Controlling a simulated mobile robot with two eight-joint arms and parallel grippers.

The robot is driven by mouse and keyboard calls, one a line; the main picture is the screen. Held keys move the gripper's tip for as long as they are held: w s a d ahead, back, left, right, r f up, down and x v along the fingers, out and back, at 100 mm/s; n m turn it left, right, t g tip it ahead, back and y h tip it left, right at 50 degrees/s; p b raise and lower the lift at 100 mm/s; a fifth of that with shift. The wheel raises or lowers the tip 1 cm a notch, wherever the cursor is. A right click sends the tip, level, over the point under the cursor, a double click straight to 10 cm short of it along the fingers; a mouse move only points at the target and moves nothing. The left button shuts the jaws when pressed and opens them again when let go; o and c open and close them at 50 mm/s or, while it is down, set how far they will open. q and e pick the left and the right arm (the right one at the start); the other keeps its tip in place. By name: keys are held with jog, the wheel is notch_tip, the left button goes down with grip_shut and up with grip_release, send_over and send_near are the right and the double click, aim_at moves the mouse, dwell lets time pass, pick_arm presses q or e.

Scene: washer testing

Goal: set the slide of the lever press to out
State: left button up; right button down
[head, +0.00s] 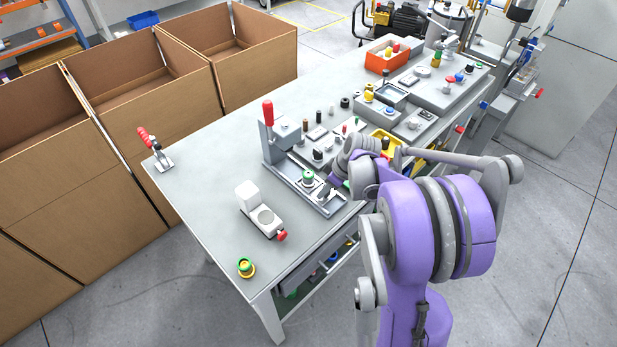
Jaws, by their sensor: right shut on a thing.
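The lever press (270,138) stands on the grey workbench, a grey column with a red lever handle (268,112) pointing up. Its rail base (288,174) runs from the column toward the bench's front edge. The slide (308,183) sits partway along this rail, away from the column, and carries a round green-topped part (308,176). My right gripper (328,191) is low at the front part of the rail, shut on the slide at its front side. The exact grip is small and partly hidden by my purple right arm. My left gripper is out of view.
A white device with a red knob (262,213) and a yellow-green button (246,267) stand on the bench's near left. A red toggle clamp (157,150) is at the left edge. More fixtures and an orange bin (387,59) fill the back. Cardboard boxes (120,85) line the left.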

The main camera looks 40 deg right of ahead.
aim_at(329, 201)
jog(key=s, duration=0.3)
jog(key=shift+s+d, duration=0.15)
jog(key=shift+d, duration=0.05)
jog(key=shift+s, duration=0.2)
jog(key=c, duration=1)
grip_release()
jog(key=o, duration=0.4)
jog(key=shift+s, duration=0.2)
jog(key=shift+w, duration=0.1)
jog(key=shift+r, duration=0.15)
jog(key=p+v, duration=0.1)
jog(key=v, duration=0.9)
jog(key=shift+r, duration=0.25)
